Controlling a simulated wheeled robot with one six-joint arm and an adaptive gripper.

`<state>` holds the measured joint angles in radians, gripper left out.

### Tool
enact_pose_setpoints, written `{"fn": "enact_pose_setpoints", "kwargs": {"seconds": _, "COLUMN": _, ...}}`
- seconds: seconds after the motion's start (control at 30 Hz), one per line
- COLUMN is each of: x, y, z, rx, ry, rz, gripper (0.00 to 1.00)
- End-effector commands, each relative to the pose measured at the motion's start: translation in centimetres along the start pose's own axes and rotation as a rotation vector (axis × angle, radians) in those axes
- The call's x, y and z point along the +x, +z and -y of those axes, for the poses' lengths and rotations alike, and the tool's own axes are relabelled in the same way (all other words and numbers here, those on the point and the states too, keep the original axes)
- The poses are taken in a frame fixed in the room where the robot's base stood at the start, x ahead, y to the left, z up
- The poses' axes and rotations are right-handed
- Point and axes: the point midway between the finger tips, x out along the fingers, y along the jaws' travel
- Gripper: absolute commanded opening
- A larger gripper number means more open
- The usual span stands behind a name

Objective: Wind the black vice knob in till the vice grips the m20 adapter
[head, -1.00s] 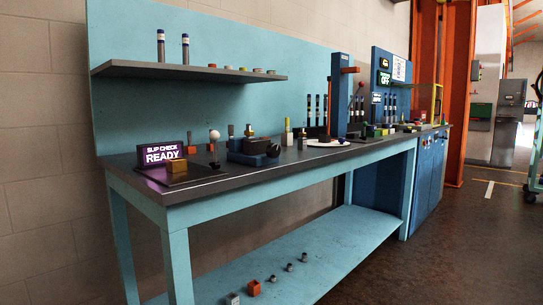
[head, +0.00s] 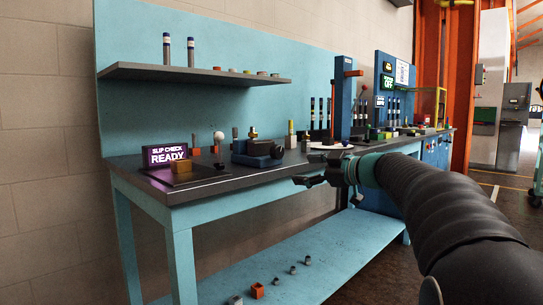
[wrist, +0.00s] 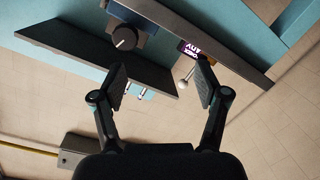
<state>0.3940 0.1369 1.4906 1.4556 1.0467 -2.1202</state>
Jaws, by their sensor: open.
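The blue vice (head: 240,147) stands on the bench top, and its round black knob (head: 277,151) faces the front. A small brass fitting, which looks like the m20 adapter (head: 253,132), stands upright at the vice. I cannot tell whether the jaws touch it. My gripper (head: 303,181) is open and empty, in front of the bench edge and lower right of the knob. In the wrist view the knob (wrist: 124,37) shows beyond the left finger of my gripper (wrist: 162,78), clear of both fingers. The adapter is not discernible there.
The lit slip check sign (head: 166,155) and a brass block (head: 180,166) are at the bench's left end. A white ball on a stem (head: 219,136) stands left of the vice. A shelf (head: 200,73) hangs above. A white plate (head: 330,146) lies right of the vice.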

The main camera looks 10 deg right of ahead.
Motion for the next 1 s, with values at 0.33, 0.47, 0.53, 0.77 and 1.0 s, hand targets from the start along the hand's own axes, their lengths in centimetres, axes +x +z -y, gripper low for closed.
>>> {"fn": "enact_pose_setpoints", "kwargs": {"seconds": 0.33, "x": 0.5, "y": 0.3, "z": -5.1, "rx": -0.150, "ry": 0.098, "rz": -0.090, "gripper": 0.74}}
{"fn": "enact_pose_setpoints", "kwargs": {"seconds": 0.47, "x": 2.3, "y": 0.1, "z": -5.2, "rx": -0.148, "ry": 0.096, "rz": -0.090, "gripper": 0.74}}
{"fn": "enact_pose_setpoints", "kwargs": {"seconds": 0.53, "x": 3.5, "y": -0.1, "z": -5.3, "rx": -0.148, "ry": 0.096, "rz": -0.090, "gripper": 0.74}}
{"fn": "enact_pose_setpoints", "kwargs": {"seconds": 0.77, "x": 7.8, "y": -0.6, "z": -5.7, "rx": -0.147, "ry": 0.096, "rz": -0.089, "gripper": 0.74}}
{"fn": "enact_pose_setpoints", "kwargs": {"seconds": 1.0, "x": 11.6, "y": -0.9, "z": -6.1, "rx": -0.147, "ry": 0.096, "rz": -0.089, "gripper": 0.74}}
